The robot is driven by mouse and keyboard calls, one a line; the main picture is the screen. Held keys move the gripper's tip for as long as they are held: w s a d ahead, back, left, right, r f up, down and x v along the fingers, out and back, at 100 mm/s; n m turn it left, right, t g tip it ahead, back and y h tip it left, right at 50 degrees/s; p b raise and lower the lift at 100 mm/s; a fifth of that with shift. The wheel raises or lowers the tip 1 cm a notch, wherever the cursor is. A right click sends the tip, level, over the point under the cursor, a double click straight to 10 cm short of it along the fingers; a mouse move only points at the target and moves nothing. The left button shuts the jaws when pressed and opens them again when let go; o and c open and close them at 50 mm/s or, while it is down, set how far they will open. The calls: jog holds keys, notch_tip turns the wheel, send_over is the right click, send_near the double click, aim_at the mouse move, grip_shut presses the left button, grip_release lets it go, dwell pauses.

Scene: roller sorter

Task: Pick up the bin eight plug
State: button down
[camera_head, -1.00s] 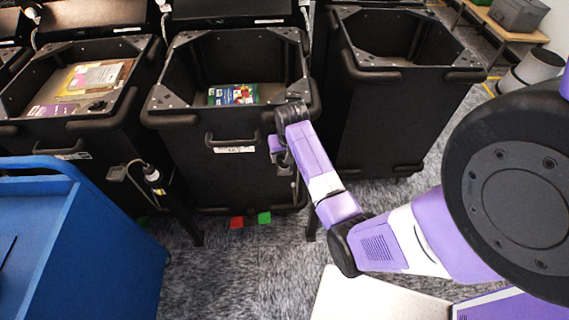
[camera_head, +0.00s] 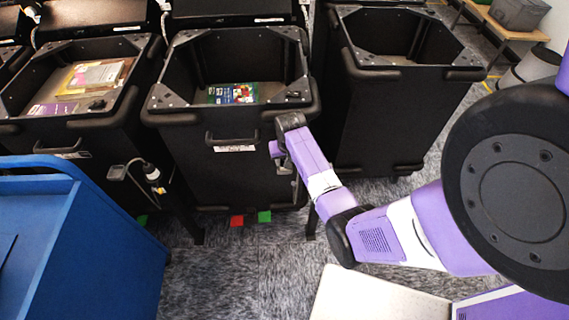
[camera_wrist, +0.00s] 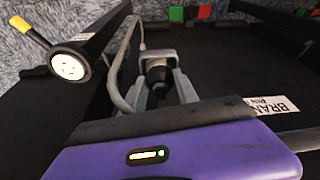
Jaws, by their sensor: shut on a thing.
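In the wrist view, my gripper (camera_wrist: 160,92) is shut on a dark plug (camera_wrist: 157,72) with a grey housing behind it. One pale finger is on each side of the plug. A grey cable (camera_wrist: 125,62) loops to the left of the fingers. In the head view, my gripper (camera_head: 284,163) is in front of the right side of the middle black bin (camera_head: 225,180), below its rim. The plug is mostly hidden there by my wrist. I cannot read a bin number.
Another plug-like connector (camera_head: 153,175) hangs at the left bin; a round pale-faced connector (camera_wrist: 70,66) shows at left in the wrist view. Black bins stand side by side. A blue cart (camera_head: 75,250) is at lower left. Carpet (camera_head: 240,265) is free in front.

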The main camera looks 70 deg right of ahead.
dwell(0.3)
jog(key=shift+r, duration=0.55)
notch_tip(320, 180, up, 2)
jog(key=shift+r, duration=0.1)
jog(key=s+a, duration=0.3)
jog(key=a, duration=0.5)
jog(key=s+a+b, duration=0.1)
jog(key=s+a, duration=0.3)
jog(key=a, duration=0.4)
jog(key=shift+a, duration=0.35)
jog(key=shift+w+d+r, duration=0.1)
jog(key=shift+r, duration=0.1)
jog(key=shift+w+d+r+p, duration=0.25)
jog(key=shift+d+p, duration=0.1)
jog(key=shift+d, duration=0.2)
jog(key=shift+s+d, duration=0.1)
jog(key=shift+d, duration=0.05)
